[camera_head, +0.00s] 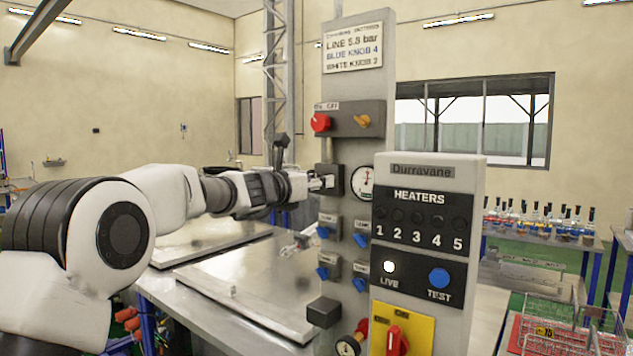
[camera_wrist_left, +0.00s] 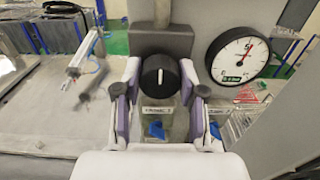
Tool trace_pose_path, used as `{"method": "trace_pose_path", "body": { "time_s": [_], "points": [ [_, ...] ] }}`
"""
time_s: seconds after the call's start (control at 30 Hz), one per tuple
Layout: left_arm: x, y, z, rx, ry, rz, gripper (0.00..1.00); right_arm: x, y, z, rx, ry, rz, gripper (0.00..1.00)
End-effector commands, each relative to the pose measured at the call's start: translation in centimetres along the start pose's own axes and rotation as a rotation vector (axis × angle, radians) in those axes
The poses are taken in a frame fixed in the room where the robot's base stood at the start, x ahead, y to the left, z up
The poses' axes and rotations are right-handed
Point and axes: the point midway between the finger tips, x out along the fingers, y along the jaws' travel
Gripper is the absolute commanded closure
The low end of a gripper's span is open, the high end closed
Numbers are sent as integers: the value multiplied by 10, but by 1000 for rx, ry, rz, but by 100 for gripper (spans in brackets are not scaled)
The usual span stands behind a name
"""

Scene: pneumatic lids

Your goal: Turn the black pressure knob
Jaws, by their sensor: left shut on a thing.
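The black pressure knob (camera_wrist_left: 160,76) is round with a white pointer line, standing nearly upright, and sits on a dark block on the grey panel. My left gripper (camera_wrist_left: 160,85) has one finger on each side of the knob and is shut on it. In the head view the left gripper (camera_head: 322,183) reaches the panel from the left and hides the knob. A round white pressure gauge (camera_wrist_left: 238,55) is right of the knob; it also shows in the head view (camera_head: 363,182). My right gripper is in neither view.
A red knob (camera_head: 320,122) and an orange knob (camera_head: 363,121) are above. Several blue valve handles (camera_head: 323,232) are below. A sign (camera_head: 353,47) reads "LINE 5.5 bar". The heater box (camera_head: 425,172) stands close on the right. Metal lids (camera_head: 245,285) lie at left.

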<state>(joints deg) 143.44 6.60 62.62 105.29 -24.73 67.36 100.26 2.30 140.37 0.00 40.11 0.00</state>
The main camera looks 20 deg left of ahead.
Motion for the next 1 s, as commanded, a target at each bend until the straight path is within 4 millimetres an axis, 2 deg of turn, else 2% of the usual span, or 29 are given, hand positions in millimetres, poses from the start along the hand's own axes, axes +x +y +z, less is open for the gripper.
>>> {"method": "trace_pose_path", "body": {
  "time_s": [0.37,1.0],
  "points": [
    [-1,0,0,103,-5,1,94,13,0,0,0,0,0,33],
    [-1,-2,0,622,-6,3,94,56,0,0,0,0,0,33]
  ]
}}
